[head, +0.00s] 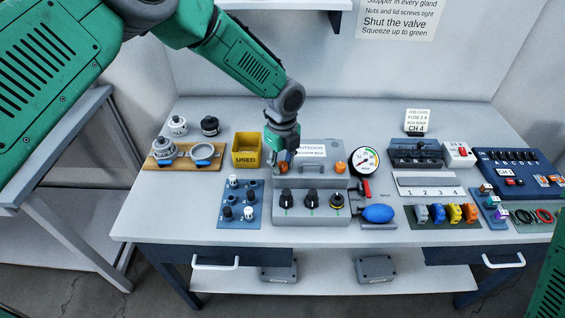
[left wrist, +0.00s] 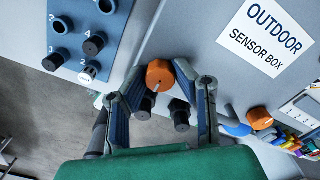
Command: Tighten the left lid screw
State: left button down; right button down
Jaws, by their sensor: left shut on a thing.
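The grey outdoor sensor box (head: 324,209) stands at the middle of the table, its white label (head: 311,151) on the lid. My left gripper (head: 283,158) points down at the lid's left side. In the left wrist view its two fingers (left wrist: 162,82) are shut around the orange left lid screw (left wrist: 159,73), one on each side. The screw also shows as a small orange patch below the gripper in the head view (head: 282,166). The orange right lid screw (head: 340,167) is free and also shows in the left wrist view (left wrist: 260,118). My right gripper is out of view.
A yellow USED bin (head: 247,152) stands close to the left of my left gripper. A blue board with pegs (head: 240,209) lies in front of it. A round gauge (head: 365,160) and a blue bulb (head: 378,214) are close on the right. Black knobs (head: 311,200) line the box's front.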

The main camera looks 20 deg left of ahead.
aim_at(283, 163)
pick_arm(q)
jog(key=shift+w+r, duration=0.1)
jog(key=shift+w, duration=0.05)
dwell(0.3)
jog(key=c, duration=1.5)
grip_release()
jog(key=shift+o, duration=1)
jog(key=shift+r, duration=0.15)
notch_tip(283, 163, up, 11)
jog(key=shift+r, duration=0.2)
